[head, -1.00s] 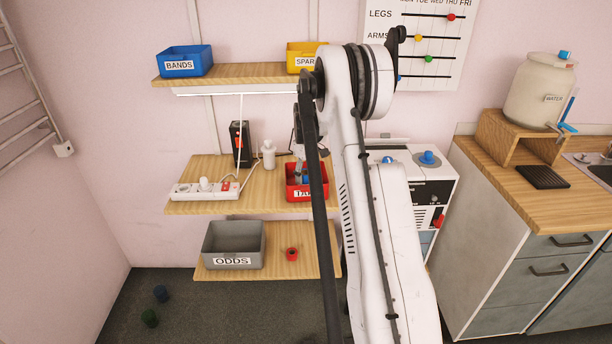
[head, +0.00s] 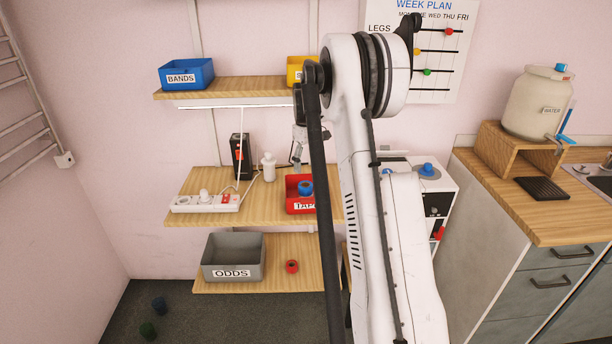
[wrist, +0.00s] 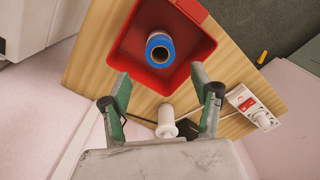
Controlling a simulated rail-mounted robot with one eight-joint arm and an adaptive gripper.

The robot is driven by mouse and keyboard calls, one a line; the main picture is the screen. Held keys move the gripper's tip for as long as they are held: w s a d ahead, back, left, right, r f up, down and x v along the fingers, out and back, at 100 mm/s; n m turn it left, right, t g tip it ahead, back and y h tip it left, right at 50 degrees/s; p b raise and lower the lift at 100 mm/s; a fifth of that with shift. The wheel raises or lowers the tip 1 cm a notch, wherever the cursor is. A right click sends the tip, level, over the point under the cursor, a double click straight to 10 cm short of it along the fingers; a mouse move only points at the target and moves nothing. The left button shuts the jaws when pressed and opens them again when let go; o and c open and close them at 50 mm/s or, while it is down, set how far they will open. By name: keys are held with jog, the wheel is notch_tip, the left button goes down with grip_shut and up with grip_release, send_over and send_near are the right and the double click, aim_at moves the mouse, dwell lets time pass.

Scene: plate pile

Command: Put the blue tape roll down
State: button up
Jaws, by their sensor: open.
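The blue tape roll (head: 305,187) lies inside the red bin labelled TAPE (head: 298,208) on the middle shelf. In the wrist view the roll (wrist: 160,48) sits on the floor of the red bin (wrist: 127,68), its round opening facing the camera, with bin walls around it. My gripper (wrist: 160,80) is open and empty, its green-padded fingers spread apart from the roll. In the head view my gripper (head: 298,150) is above the bin, partly hidden by my arm.
A white bottle (head: 268,167), a black box (head: 241,156) and a power strip (head: 204,202) stand left of the bin. The upper shelf (head: 235,88) overhangs. Below are a grey ODDS bin (head: 233,257) and red roll (head: 291,266).

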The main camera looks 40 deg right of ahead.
jog(key=s+a+r+t, duration=0.1)
jog(key=s+a+r, duration=0.2)
jog(key=a+r, duration=0.4)
jog(key=s+a+r+t+h, duration=0.1)
jog(key=s+a+r, duration=0.3)
jog(key=a, duration=0.5)
jog(key=s+a+r+t, duration=0.1)
jog(key=s+a+r, duration=0.2)
jog(key=a+r, duration=0.4)
jog(key=s+a+f+m+t, duration=0.1)
jog(key=s+a+f+t, duration=0.1)
jog(key=s+a, duration=0.7)
jog(key=s+a+f+t+y, duration=0.1)
jog(key=s+a+f, duration=0.3)
jog(key=s+a, duration=0.6)
jog(key=s+t, duration=0.1)
jog(key=s, duration=0.2)
jog(key=shift+a+f+m, duration=0.15)
jog(key=shift+a+m, duration=0.05)
jog(key=shift+m, duration=0.2)
